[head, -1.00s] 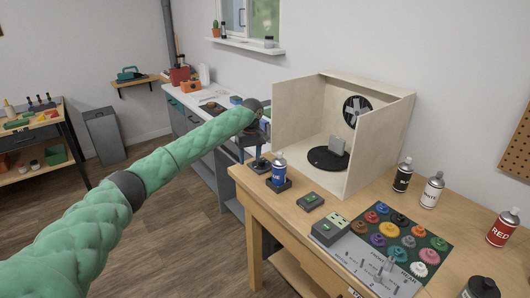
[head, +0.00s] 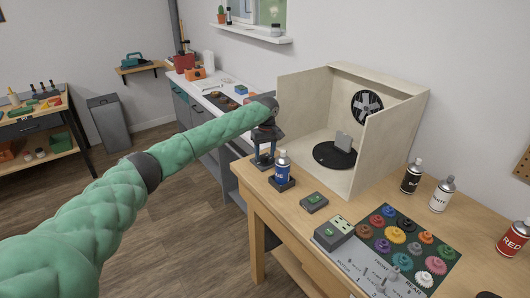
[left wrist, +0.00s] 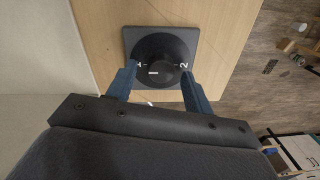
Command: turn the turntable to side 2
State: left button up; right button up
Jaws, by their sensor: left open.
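The turntable (head: 322,154) is a black disc on the floor of the pale open booth, with a small grey panel (head: 343,141) standing on it. My left gripper (head: 265,150) is at the table's left edge, outside the booth's left wall and beside the blue spray can. In the left wrist view my left gripper (left wrist: 156,88) is open, pointing down at a round black dial (left wrist: 155,50) on a dark square base. The dial carries a white 1 on the left and a white 2 on the right. The fingertips overlap its near edge; contact cannot be told. My right gripper is out of view.
The blue spray can (head: 283,167) stands on a dark base close by. A small grey box (head: 314,202) and a larger one (head: 335,231) lie in front of the booth, beside a board of coloured gears (head: 384,262). Black (head: 412,175) and white (head: 442,193) cans stand right.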

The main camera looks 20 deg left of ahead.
pick_arm(q)
jog(key=shift+s+f, duration=0.1)
jog(key=shift+f, duration=0.35)
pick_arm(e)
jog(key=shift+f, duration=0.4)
pick_arm(q)
jog(key=c, duration=1)
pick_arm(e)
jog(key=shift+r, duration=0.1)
